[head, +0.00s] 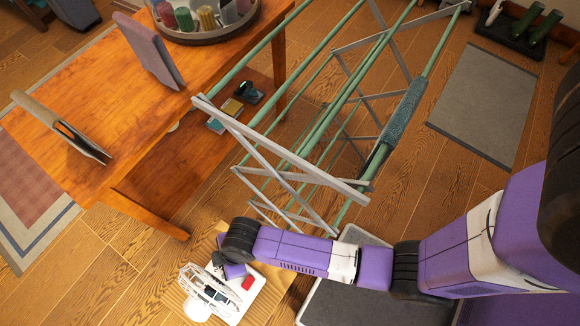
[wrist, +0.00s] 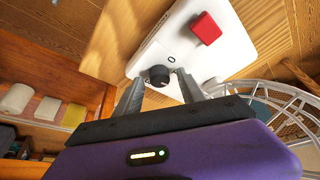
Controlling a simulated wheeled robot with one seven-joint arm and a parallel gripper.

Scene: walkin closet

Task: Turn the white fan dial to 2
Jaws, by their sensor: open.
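The white fan stands on a wooden surface at the bottom of the head view, with its wire cage (head: 200,283) and a white base (head: 256,287) carrying a red part (head: 247,282). In the wrist view the white base (wrist: 215,65) shows a round black dial (wrist: 159,76), a small dark "0" mark beside it and the red block (wrist: 205,28). My gripper (wrist: 160,80) is open, with one finger on each side of the dial. I cannot tell whether the fingers touch it. In the head view my gripper (head: 234,270) is over the base and hides the dial.
The fan cage (wrist: 285,110) is close to the right of my gripper. A green and white drying rack (head: 300,175) stands just behind my arm. A wooden table (head: 120,100) is at left. A grey mat (head: 485,100) lies on open floor at right.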

